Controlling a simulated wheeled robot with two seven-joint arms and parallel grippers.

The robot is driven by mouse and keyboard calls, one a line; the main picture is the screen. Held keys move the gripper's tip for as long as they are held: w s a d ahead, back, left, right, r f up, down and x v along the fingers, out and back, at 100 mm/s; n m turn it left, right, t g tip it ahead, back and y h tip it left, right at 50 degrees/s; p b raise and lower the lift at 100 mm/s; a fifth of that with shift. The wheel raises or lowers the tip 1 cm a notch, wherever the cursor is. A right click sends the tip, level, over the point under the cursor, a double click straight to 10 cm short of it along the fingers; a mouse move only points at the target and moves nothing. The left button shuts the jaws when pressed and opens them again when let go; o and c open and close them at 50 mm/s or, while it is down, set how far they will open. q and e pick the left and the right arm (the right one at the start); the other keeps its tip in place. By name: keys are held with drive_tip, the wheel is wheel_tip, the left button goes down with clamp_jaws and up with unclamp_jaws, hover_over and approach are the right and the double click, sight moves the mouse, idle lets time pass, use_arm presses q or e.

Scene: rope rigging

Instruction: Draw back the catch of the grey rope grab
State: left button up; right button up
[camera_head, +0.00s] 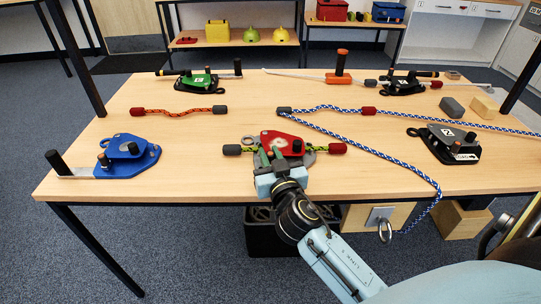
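A dark grey device with a black knob and a white label (447,142), likely the grey rope grab, lies at the right of the wooden table. A second dark device (402,84) lies at the back right, so I cannot be sure which is meant. My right gripper (271,155) is at the front edge of a red device (284,142) in the table's middle, far left of the dark grey one. Its two fingers stand apart, with nothing clearly seen between them. The catch of the dark grey device is too small to make out. My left gripper is out of view.
A blue device (128,156), a green device (198,82) and an orange handle (340,72) sit on the table (210,170). A blue-white rope (375,152) runs across and hangs over the front edge. Grey and tan blocks (485,106) lie at the right.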

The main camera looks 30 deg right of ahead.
clamp_jaws()
drive_tip(key=shift+s+a+f, duration=0.1)
drive_tip(key=shift+s+a, duration=0.15)
drive_tip(key=shift+s, duration=0.1)
drive_tip(key=shift+s+a, duration=0.2)
drive_tip(key=shift+s, duration=0.1)
drive_tip(key=shift+s+a, duration=0.1)
drive_tip(key=shift+o, duration=0.3)
unclamp_jaws()
drive_tip(key=o, duration=0.4)
drive_tip(key=shift+s, duration=0.15)
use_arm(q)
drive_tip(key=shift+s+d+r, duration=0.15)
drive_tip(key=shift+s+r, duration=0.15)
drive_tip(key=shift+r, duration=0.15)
